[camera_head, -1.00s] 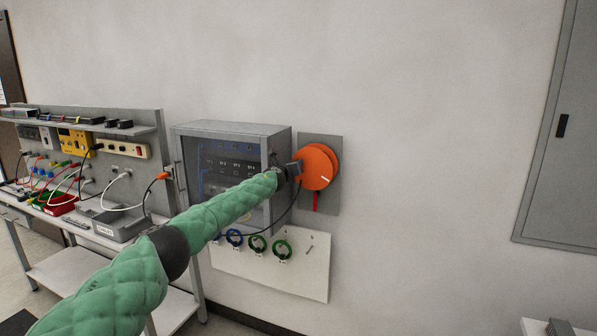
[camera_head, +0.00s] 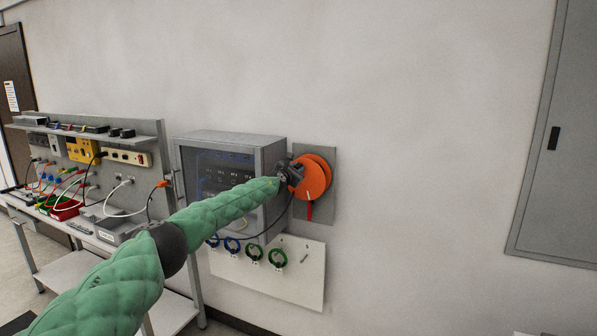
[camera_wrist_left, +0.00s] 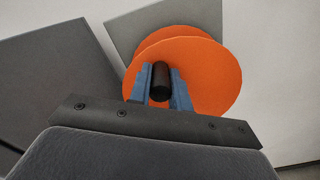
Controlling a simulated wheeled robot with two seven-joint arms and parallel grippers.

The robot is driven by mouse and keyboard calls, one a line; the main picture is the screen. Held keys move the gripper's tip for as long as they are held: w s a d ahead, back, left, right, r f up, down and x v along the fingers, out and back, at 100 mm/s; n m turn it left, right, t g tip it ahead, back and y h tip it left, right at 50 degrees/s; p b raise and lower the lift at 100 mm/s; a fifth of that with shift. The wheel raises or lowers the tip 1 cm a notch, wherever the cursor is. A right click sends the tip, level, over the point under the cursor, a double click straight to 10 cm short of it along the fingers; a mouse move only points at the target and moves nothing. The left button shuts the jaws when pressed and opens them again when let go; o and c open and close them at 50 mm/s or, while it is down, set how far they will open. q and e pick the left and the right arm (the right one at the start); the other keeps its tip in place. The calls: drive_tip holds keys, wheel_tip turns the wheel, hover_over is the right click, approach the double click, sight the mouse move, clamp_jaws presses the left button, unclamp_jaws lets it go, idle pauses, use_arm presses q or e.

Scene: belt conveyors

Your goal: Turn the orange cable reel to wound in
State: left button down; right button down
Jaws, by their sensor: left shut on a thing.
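The orange cable reel (camera_head: 318,177) is mounted on a grey wall plate (camera_head: 325,211), with a red piece below its disc. My left gripper (camera_head: 293,173) reaches the left side of the reel. In the left wrist view the orange disc (camera_wrist_left: 215,75) fills the upper middle. The two blue fingers of my left gripper (camera_wrist_left: 161,86) are shut on a black handle (camera_wrist_left: 161,80) that stands out from the disc. My right gripper is in neither view.
A grey cabinet with a glass door (camera_head: 232,139) stands left of the reel. A white board (camera_head: 300,285) with blue and green rings hangs below. A workbench with cables (camera_head: 110,225) is at the left. The wall right of the reel is bare up to a grey panel (camera_head: 560,150).

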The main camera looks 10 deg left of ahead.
use_arm(q)
drive_tip(key=shift+s+d+f+m, duration=0.1)
drive_tip(key=shift+d+f+m, duration=0.1)
drive_tip(key=shift+d+m, duration=0.15)
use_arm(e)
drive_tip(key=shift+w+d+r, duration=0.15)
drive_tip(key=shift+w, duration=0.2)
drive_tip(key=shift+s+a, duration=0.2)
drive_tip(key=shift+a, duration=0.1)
use_arm(q)
drive_tip(key=c, duration=1.3)
unclamp_jaws()
drive_tip(key=shift+s+a+r, duration=0.1)
drive_tip(key=shift+r, duration=0.25)
drive_tip(key=shift+s+r+p, duration=0.1)
drive_tip(key=shift+s+p, duration=0.05)
drive_tip(key=shift+p, duration=0.25)
drive_tip(key=p+v, duration=0.1)
drive_tip(key=v, duration=0.6)
drive_tip(key=shift+f, duration=0.4)
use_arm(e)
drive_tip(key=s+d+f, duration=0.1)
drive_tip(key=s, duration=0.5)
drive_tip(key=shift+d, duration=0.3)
